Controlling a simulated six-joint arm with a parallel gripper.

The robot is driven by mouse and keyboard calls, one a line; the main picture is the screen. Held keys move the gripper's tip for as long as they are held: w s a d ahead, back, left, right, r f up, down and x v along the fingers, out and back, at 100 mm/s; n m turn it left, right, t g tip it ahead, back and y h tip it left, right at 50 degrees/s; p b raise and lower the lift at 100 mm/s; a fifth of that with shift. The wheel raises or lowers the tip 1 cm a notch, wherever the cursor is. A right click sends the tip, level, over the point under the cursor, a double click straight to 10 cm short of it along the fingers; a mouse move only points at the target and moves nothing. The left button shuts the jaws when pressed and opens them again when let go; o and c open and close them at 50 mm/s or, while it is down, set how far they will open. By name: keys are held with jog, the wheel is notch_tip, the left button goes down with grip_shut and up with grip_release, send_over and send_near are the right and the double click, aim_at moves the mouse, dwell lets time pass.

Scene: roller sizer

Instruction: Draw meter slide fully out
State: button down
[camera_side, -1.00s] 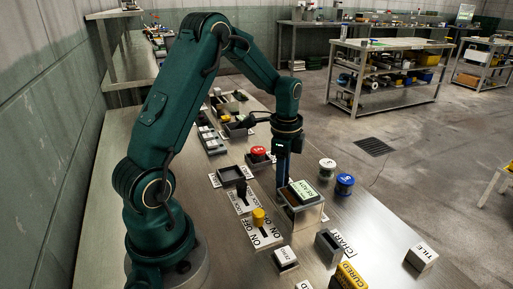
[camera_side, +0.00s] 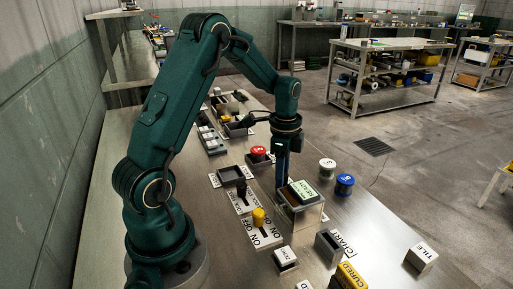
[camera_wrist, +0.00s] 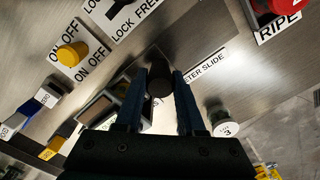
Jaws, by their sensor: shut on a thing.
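My gripper (camera_side: 282,180) points down beside a clear-sided box (camera_side: 303,214) with a green READY display (camera_side: 304,191). In the wrist view my gripper (camera_wrist: 164,74) has its two blue fingers on either side of a dark round knob (camera_wrist: 159,82), and it is shut on this knob. The label METER SLIDE (camera_wrist: 204,74) lies on the table beside the knob, partly covered by a finger. In the side view the knob is hidden behind the fingers and the box. How far the slide is out cannot be told.
A yellow ON/OFF knob (camera_side: 258,216), a dark LOCK/FREE lever (camera_side: 241,188) and a red RIPE button (camera_side: 258,153) stand left of the box. A white-topped can (camera_side: 327,168) and a blue can (camera_side: 344,184) stand to its right.

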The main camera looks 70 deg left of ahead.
jog(key=a, duration=1)
jog(key=shift+a, duration=0.2)
jog(key=c, duration=0.5)
grip_release()
jog(key=shift+d, duration=0.1)
notch_tip(320, 180, up, 5)
jog(key=shift+r, duration=0.1)
